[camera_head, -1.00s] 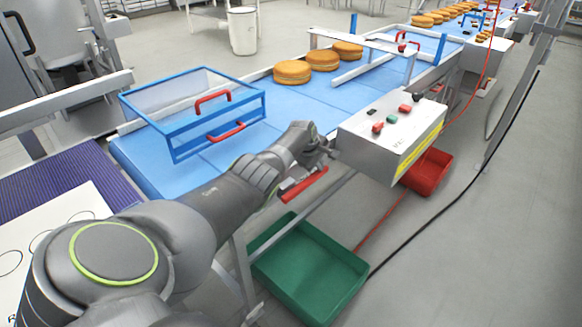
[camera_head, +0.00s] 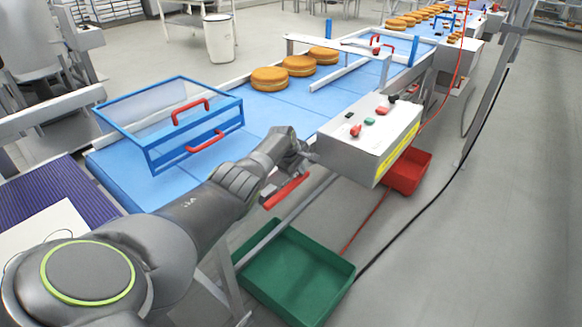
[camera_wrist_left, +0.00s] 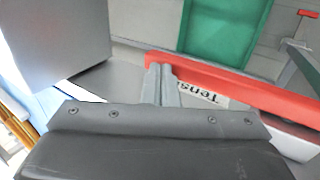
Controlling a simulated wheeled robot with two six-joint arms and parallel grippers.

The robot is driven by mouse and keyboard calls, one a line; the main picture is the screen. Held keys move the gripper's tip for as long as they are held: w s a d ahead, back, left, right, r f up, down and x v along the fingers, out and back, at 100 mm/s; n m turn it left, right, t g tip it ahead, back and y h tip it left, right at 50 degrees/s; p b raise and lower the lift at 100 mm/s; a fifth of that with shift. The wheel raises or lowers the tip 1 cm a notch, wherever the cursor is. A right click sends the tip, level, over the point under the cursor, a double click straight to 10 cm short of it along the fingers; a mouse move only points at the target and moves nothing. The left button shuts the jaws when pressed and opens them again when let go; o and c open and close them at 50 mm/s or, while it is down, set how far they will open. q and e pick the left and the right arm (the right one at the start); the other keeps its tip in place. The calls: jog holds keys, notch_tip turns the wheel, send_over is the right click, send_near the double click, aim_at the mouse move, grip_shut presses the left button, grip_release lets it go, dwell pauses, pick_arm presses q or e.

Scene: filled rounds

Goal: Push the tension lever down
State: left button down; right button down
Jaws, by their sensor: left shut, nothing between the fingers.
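The tension lever is a red bar (camera_head: 286,191) on the belt's near side, left of the white control box. It slopes up to the right in the head view. In the left wrist view the red lever (camera_wrist_left: 245,88) crosses the picture beside a white label (camera_wrist_left: 203,95) reading "Tens…", partly hidden. My left gripper (camera_head: 303,158) is shut and empty. It is just above the lever's right end in the head view. In the wrist view its fingertips (camera_wrist_left: 159,72) overlap the lever's left part; I cannot tell whether they touch. My right gripper is not in view.
The white control box (camera_head: 345,160) with buttons stands close right of my left gripper. A blue-framed clear guard (camera_head: 195,146) and round cakes (camera_head: 270,79) are on the blue belt (camera_head: 262,112). A green crate (camera_head: 255,283) and a red crate (camera_head: 415,180) are below.

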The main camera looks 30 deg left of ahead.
pick_arm(q)
notch_tip(320, 180, up, 5)
jog(key=p, duration=0.3)
jog(key=shift+f, duration=0.2)
notch_tip(320, 180, up, 9)
jog(key=shift+r, duration=0.1)
jog(key=shift+s, duration=0.1)
